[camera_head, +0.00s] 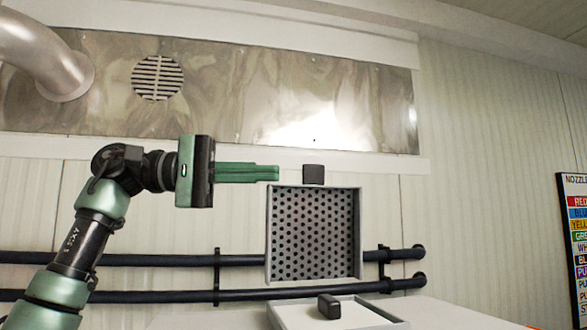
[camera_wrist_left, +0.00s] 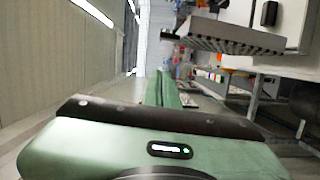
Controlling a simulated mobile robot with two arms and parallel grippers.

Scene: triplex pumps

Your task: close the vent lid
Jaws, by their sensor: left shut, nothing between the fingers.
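The vent lid (camera_head: 313,235) stands open and upright in the head view, a grey-framed panel with a perforated dark-holed face. A black block (camera_head: 313,174) sits on its top edge. Below it is the pale vent box (camera_head: 375,314) with another black block (camera_head: 329,306) at it. My left gripper (camera_head: 278,173) is shut and empty, its green fingers pointing right, level with the top block and left of it, apart in the picture. In the left wrist view the fingers (camera_wrist_left: 164,82) point away, and the lid (camera_wrist_left: 232,38) shows at upper right. My right gripper is not seen.
Two dark pipes (camera_head: 160,260) run along the wall behind the lid. A metal duct (camera_head: 45,50) is at upper left. A colour chart (camera_head: 577,240) stands at the right edge. The space right of the lid looks free.

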